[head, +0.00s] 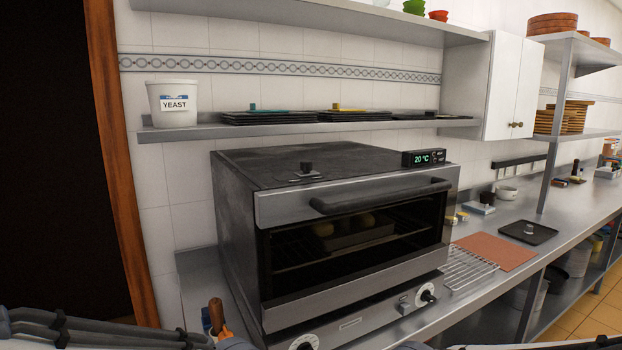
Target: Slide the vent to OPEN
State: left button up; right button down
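The oven (232,235) is a dark and steel box on the counter, with a glass door and a black bar handle. On its top, near the front left, is a small slotted vent plate with a black knob (306,168). The vent's position and any OPEN marking are too small to read. Parts of my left arm show along the bottom left edge, and bits of my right arm at the bottom right. No fingertips of either gripper show, and nothing of mine touches the vent.
A small display (424,158) reading 20 °C stands on the oven's right front top. A shelf (210,131) with a YEAST tub (172,103) and dark trays hangs above the oven. A wire rack (466,268) and orange mat (496,251) lie right of it.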

aim_at(306, 166)
jog(key=u, duration=1.05)
jog(key=i, duration=0.55)
jog(key=z, duration=0.4)
